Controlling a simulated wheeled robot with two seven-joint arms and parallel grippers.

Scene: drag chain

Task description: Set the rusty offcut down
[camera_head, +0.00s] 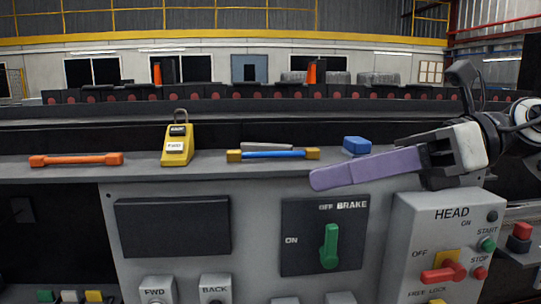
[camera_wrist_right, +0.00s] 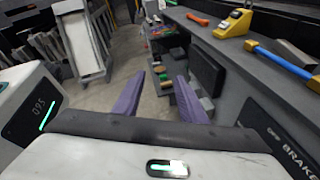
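A greyish, slim piece (camera_head: 267,146) lies on the ledge behind a blue bar with yellow ends (camera_head: 273,154); it may be the rusty offcut, though I see no clear rust on it. In the right wrist view the same grey-brown piece (camera_wrist_right: 295,54) lies beside the blue bar (camera_wrist_right: 280,62) at the right edge. My right gripper (camera_head: 318,180), with purple fingers, reaches in from the right in front of the ledge, right of and nearer than the piece. In the wrist view its fingers (camera_wrist_right: 160,78) are apart with nothing between them. My left gripper is not in view.
The ledge (camera_head: 140,170) also holds an orange bar (camera_head: 76,160), a yellow padlock-like tag (camera_head: 177,145) and a blue block (camera_head: 357,145). Below is a control panel with a green brake lever (camera_head: 330,246) and a head box with a red lever (camera_head: 443,273).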

